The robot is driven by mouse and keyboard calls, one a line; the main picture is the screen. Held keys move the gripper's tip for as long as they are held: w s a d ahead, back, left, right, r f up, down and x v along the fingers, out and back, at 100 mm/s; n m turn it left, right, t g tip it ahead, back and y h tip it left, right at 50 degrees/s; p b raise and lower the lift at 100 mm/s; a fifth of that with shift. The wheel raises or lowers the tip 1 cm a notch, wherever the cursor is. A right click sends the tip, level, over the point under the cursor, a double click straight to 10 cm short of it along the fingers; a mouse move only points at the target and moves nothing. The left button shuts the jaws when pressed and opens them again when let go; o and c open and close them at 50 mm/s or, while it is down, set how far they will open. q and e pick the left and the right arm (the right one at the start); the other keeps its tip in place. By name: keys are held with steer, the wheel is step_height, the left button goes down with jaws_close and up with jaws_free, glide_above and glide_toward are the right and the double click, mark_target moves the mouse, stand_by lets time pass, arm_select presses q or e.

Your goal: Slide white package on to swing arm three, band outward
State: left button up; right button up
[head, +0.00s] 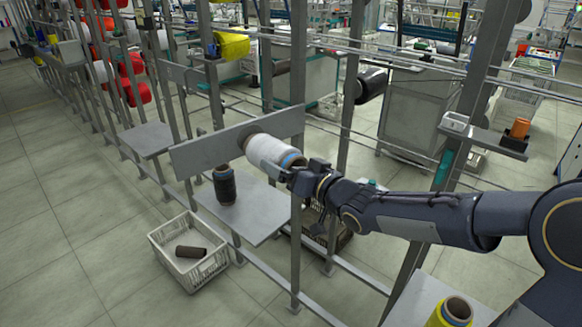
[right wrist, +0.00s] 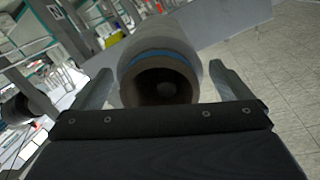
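The white package (head: 268,152) sits level against a long grey plate (head: 205,156), its blue band at the end facing my right gripper (head: 293,168). In the right wrist view the package (right wrist: 160,50) shows its banded, hollow end towards me. A pale round end shows inside the dark bore, apparently a peg. My right gripper's two fingers stand apart on either side of the package, with a visible gap at each side. The mount behind the package is hidden, and I see no number on it. My left gripper is not in view.
A dark package (head: 224,185) stands on a grey shelf (head: 262,208) below the plate. A white crate (head: 187,252) on the floor holds a brown tube (head: 190,251). A yellow package (head: 455,312) is at bottom right. Upright posts and rails surround the plate.

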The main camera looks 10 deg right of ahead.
steer(key=shift+f, duration=0.1)
steer(key=s+d+f+m+g+h, duration=0.3)
steer(key=s+d+h, duration=0.4)
steer(key=s+d, duration=0.75)
steer(key=s+a+f+g+y, duration=0.1)
steer(key=s+a+f+g, duration=0.1)
steer(key=s, duration=0.7)
steer(key=s+a+f+g+y+p, duration=0.1)
steer(key=s+a+f+g, duration=0.2)
steer(key=s, duration=0.7)
steer(key=shift+s+a+f+g+y, duration=0.2)
steer(key=shift+f+g+y, duration=0.1)
steer(key=shift+f+g, duration=0.35)
